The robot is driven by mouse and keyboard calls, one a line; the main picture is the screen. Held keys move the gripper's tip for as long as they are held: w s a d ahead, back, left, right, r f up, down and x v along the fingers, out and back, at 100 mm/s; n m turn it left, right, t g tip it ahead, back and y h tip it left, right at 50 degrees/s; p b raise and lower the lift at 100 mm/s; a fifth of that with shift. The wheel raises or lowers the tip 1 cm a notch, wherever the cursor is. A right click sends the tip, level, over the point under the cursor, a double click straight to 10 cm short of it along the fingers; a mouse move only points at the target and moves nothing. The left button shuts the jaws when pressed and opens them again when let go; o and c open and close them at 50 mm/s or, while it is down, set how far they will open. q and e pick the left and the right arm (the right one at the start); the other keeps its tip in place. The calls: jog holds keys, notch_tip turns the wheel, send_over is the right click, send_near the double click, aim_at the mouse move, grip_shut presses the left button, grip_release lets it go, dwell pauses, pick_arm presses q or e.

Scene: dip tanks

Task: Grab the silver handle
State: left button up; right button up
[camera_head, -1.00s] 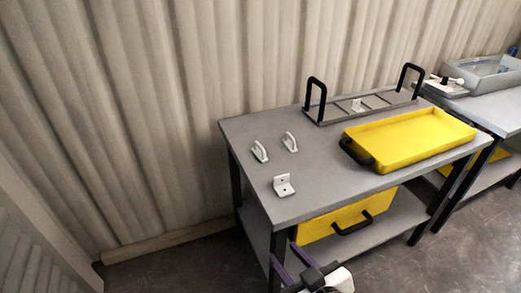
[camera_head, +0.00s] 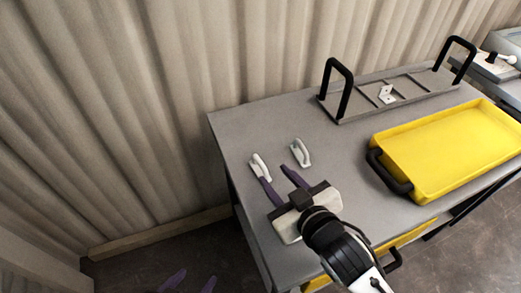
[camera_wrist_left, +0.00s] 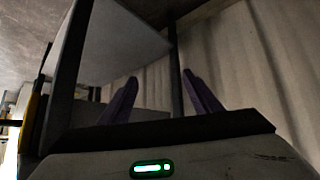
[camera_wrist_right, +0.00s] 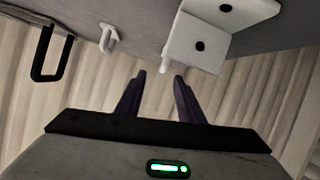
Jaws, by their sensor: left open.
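Two pale handles, whitish to light silver, stand on the grey table: a left handle (camera_head: 260,167) and a right handle (camera_head: 301,152). I cannot tell which is the silver one. My right gripper (camera_head: 274,174) is open above the table, its purple fingers pointing at the handles, the left finger seemingly close to the left handle. Contact cannot be told. The right wrist view shows its fingers (camera_wrist_right: 158,76) apart and empty, with one handle (camera_wrist_right: 108,38) beyond them. My left gripper (camera_head: 190,283) is open and empty, low beside the table; its fingers (camera_wrist_left: 160,80) also show apart.
A white bracket (camera_wrist_right: 215,38) is near my right fingers. A grey rack (camera_head: 360,108) with tall black handles stands at the back, holding another bracket (camera_head: 386,94). A yellow tray (camera_head: 445,150) is at right. The table's back left corner is clear.

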aim_at(263, 167)
jog(key=x, duration=0.8)
jog(key=shift+w+a+f, duration=0.15)
jog(key=shift+a, duration=0.35)
grip_shut()
